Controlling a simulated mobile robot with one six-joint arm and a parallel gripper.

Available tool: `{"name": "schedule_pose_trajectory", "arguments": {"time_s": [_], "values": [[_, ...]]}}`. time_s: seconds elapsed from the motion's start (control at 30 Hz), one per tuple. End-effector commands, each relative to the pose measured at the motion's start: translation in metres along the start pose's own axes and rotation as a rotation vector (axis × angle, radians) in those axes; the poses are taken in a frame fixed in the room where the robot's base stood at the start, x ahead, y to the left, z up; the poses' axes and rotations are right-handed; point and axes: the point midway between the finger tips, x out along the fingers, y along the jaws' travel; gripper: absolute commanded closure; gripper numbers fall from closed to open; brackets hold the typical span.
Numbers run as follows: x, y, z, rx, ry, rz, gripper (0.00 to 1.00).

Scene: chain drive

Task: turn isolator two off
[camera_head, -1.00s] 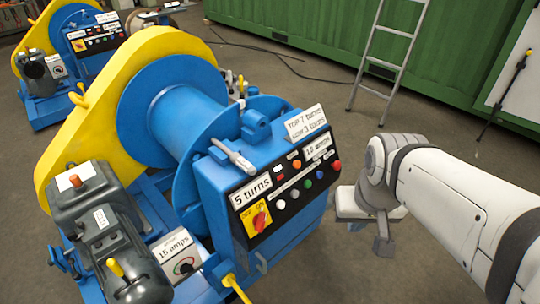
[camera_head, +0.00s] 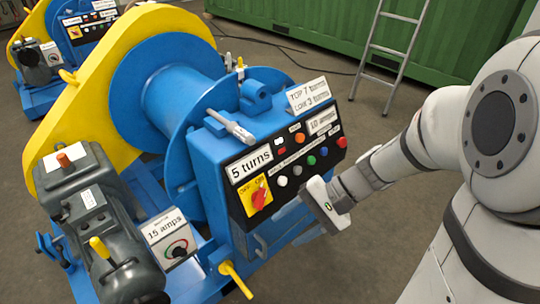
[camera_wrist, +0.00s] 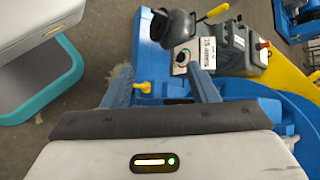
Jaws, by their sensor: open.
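A red rotary switch on a yellow plate (camera_head: 258,196) sits at the lower left of the black control panel on the near blue winch. Its handle looks tilted. I cannot read an isolator number on it. A similar yellow plate with a red switch (camera_head: 75,33) shows on the farther winch at the top left. My gripper (camera_wrist: 162,88) is open and empty in the wrist view, its two fingers apart. In the head view its white body is just right of the near panel, below the push buttons; its fingertips are mostly hidden there. The rotary switch does not show clearly in the wrist view.
Coloured push buttons (camera_head: 310,160) line the panel. A dial box marked 15 amps (camera_head: 170,236) and a yellow lever (camera_head: 236,279) are at the winch's front. A grey motor (camera_head: 95,220) stands left. A ladder (camera_head: 392,50) leans on the green container (camera_head: 310,25).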

Motion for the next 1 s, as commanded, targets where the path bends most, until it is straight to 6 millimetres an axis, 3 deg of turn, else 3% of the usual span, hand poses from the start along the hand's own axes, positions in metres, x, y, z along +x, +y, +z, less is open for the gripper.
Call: {"name": "schedule_pose_trajectory", "arguments": {"time_s": [0.03,0.2,0.33,0.5,0.67,1.0], "values": [[0.022,0.008,-0.023,0.057,-0.041,-0.090,0.43],[0.052,0.001,-0.086,0.217,-0.113,-0.431,0.29],[0.061,0.004,-0.138,0.316,-0.110,-0.660,0.19],[0.062,0.013,-0.184,0.390,-0.074,-0.846,0.19],[0.061,0.013,-0.196,0.408,-0.056,-0.901,0.19],[0.090,-0.023,-0.201,0.405,-0.059,-0.896,0.19]]}}
